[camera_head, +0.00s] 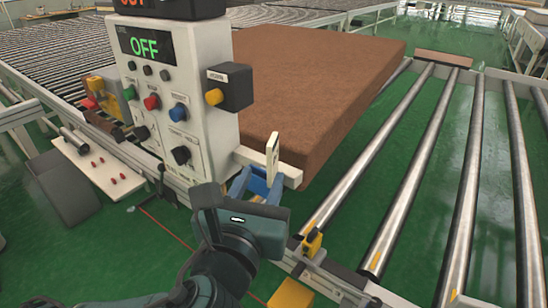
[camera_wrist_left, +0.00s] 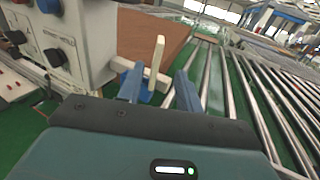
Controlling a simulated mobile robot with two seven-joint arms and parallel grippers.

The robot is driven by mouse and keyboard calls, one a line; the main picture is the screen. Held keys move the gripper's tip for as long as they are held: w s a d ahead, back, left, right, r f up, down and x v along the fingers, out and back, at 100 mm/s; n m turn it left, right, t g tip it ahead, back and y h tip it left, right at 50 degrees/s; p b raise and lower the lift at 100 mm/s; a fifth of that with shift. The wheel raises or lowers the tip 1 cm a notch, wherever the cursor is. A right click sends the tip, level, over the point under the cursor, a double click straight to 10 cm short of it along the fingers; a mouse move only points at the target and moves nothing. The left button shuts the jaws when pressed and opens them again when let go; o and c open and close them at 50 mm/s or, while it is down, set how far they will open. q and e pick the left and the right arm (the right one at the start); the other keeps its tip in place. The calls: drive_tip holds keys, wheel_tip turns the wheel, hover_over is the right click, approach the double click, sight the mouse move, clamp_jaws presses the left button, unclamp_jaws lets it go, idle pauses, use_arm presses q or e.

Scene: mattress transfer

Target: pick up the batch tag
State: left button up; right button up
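The batch tag is a thin cream upright plate (camera_head: 272,158) standing by the end of a white bar beside the control box. It also shows nearly edge-on in the left wrist view (camera_wrist_left: 156,64). My left gripper (camera_head: 259,182) has blue fingers and is open. In the left wrist view its fingertips (camera_wrist_left: 160,82) lie on either side of the tag's lower part, with gaps showing on both sides. I cannot tell whether the tag is fully between the fingers or just beyond them. My right gripper is not in view.
The control box (camera_head: 188,95) with an OFF display and buttons stands left of the tag. A large brown mattress (camera_head: 315,85) lies behind it. Metal rollers (camera_head: 400,205) run along the right. A white board (camera_head: 98,168) with small red pieces is at left.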

sight(275, 144)
use_arm(q)
drive_tip(key=p+x, duration=0.1)
drive_tip(key=x, duration=1)
drive_tip(key=shift+w+p, duration=0.2)
drive_tip(key=shift+p, duration=0.1)
clamp_jaws()
